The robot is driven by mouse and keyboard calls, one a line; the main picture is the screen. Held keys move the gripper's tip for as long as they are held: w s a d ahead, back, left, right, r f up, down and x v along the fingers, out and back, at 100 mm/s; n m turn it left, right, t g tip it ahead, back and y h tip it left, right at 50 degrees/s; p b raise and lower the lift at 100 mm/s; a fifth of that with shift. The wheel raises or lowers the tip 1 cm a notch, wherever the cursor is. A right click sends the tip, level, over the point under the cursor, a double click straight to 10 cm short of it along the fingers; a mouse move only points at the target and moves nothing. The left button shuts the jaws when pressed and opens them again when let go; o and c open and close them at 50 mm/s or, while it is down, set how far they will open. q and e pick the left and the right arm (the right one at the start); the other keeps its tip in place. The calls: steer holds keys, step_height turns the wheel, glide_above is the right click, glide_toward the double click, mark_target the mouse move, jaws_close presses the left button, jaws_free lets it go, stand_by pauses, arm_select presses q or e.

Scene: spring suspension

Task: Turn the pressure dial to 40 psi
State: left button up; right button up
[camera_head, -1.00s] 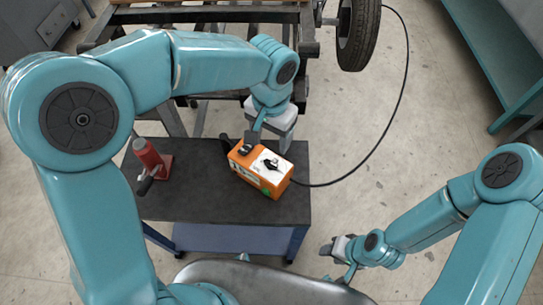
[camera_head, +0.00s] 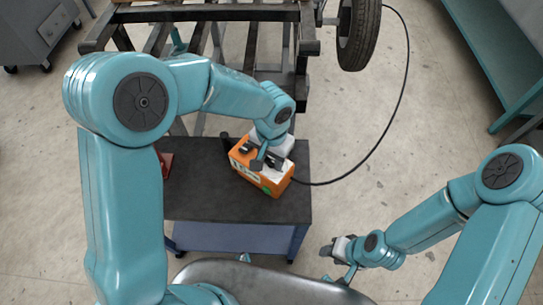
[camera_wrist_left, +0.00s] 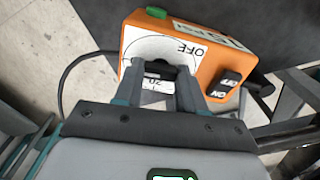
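The orange control box (camera_head: 245,175) sits on the dark cart top. In the left wrist view, its white dial face (camera_wrist_left: 140,50) shows "OFF" at the top and "20" below the black knob (camera_wrist_left: 160,70). My left gripper (camera_head: 267,160) is over the dial. In the left wrist view its fingers (camera_wrist_left: 158,76) are spread, one on each side of the knob; whether they touch it is unclear. They cover parts of the dial scale, and the pointer setting cannot be read. My right gripper (camera_head: 328,250) is low at the right, away from the box; its opening is unclear.
A black switch marked "ON" (camera_wrist_left: 220,88) and a green button (camera_wrist_left: 156,12) are on the box. A black hose (camera_head: 404,85) runs from the box towards a wheel (camera_head: 358,35). A red jack (camera_head: 167,163) is mostly hidden behind my left arm. The cart's front (camera_head: 240,208) is clear.

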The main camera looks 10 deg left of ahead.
mark_target(271, 162)
arm_select(q)
steer(key=c, duration=0.3)
steer(key=shift+m, duration=0.5)
steer(key=o, duration=1)
steer(key=shift+o, duration=0.2)
step_height(271, 162, up, 16)
steer(key=shift+r, duration=0.2)
steer(key=shift+s, duration=0.1)
